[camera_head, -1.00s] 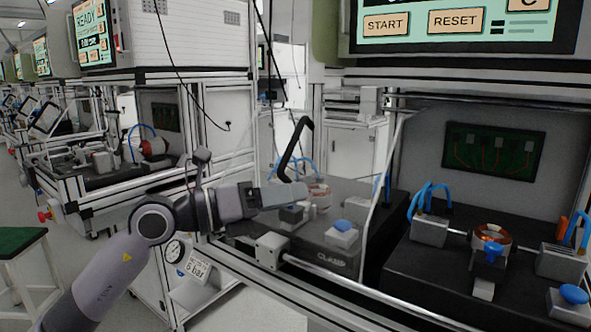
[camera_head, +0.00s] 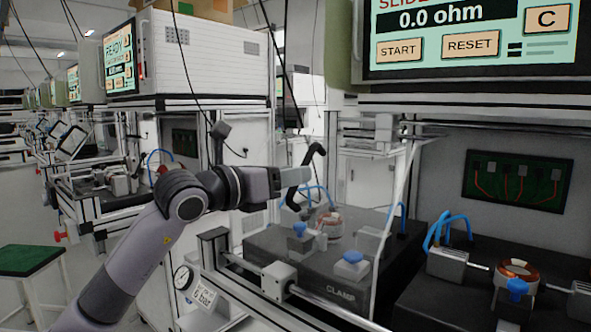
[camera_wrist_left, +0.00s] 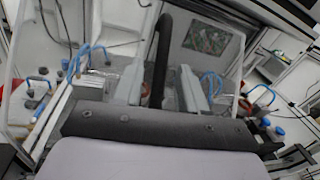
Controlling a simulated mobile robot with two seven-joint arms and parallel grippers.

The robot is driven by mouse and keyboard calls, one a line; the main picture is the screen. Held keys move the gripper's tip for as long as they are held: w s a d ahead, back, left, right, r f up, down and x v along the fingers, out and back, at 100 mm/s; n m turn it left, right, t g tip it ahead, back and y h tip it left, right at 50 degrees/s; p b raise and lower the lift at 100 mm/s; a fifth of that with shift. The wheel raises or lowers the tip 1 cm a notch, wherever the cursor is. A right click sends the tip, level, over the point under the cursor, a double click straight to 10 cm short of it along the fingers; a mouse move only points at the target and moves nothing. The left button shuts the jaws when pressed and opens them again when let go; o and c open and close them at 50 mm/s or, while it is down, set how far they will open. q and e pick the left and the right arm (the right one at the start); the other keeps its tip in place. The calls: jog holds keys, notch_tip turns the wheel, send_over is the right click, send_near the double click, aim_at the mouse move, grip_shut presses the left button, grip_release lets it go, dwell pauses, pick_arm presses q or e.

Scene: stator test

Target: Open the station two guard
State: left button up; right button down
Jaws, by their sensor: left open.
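The station two guard (camera_head: 393,215) is a clear panel standing over the near fixture; its pale right edge shows in the head view. Its bent black handle (camera_head: 318,152) stands out at the panel's left part. In the left wrist view the handle (camera_wrist_left: 162,45) runs upright between the fingers. My left gripper (camera_head: 297,178) is open, with its fingertips at the handle. In the wrist view its two grey fingers (camera_wrist_left: 159,88) lie on either side of the handle, with gaps visible. Whether they touch it I cannot tell. My right gripper is not in view.
Behind the panel is a black clamp block (camera_head: 340,293) with blue knobs and hoses. A front rail (camera_head: 320,303) runs below the handle. A touch screen (camera_head: 460,42) hangs above right. Another fixture (camera_head: 470,300) stands at right, a green stool (camera_head: 28,260) at left.

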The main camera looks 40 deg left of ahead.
pick_arm(q)
jog(key=shift+x, duration=0.85)
grip_shut()
jog(key=shift+d, duration=0.1)
